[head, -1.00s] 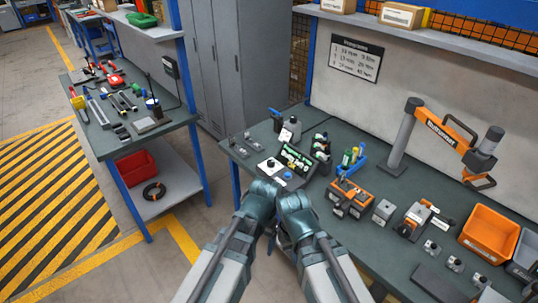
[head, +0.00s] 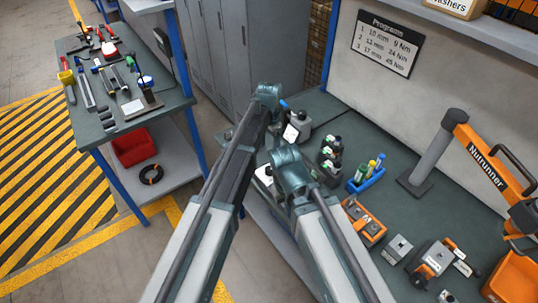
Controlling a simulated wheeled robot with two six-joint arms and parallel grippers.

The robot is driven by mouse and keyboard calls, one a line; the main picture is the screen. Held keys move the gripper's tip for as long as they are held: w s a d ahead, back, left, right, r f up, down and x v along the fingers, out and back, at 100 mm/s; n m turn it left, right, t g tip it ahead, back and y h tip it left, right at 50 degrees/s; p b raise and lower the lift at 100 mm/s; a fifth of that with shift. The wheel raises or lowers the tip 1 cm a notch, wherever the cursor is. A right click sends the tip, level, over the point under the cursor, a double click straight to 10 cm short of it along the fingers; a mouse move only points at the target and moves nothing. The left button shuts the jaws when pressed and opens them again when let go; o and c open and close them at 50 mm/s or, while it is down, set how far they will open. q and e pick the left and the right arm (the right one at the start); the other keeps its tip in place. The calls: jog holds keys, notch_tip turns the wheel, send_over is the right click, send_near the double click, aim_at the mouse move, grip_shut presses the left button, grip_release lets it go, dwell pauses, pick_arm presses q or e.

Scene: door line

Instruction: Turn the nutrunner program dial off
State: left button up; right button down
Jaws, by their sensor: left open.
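The nutrunner's program dial and its control box are mostly hidden behind my arms. Only a bit of a white panel (head: 264,176) shows between them. My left gripper (head: 268,97) is at the end of the arm reaching up past the near left edge of the bench. Its jaws are open, with nothing seen between them. My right gripper (head: 290,167) is lower and to the right, over the place where the control box stands. Its fingers are hidden by its own wrist. The orange nutrunner (head: 487,165) hangs on its grey stand at the right.
A programs sign (head: 387,43) is on the wall. A blue holder (head: 366,179) with markers, dark bottles (head: 329,157) and orange-and-grey fixtures (head: 364,221) stand on the bench to the right. A second bench (head: 118,83) with tools is at the left, with clear floor between.

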aim_at(269, 169)
pick_arm(q)
jog(key=shift+w, duration=0.5)
pick_arm(e)
jog(key=shift+w, duration=0.2)
pick_arm(q)
jog(key=shift+s, duration=0.1)
notch_tip(269, 169, down, 14)
jog(key=b, duration=1.4)
jog(key=shift+r, duration=0.1)
pick_arm(e)
notch_tip(269, 169, down, 14)
jog(key=shift+r, duration=0.15)
pick_arm(q)
grip_shut()
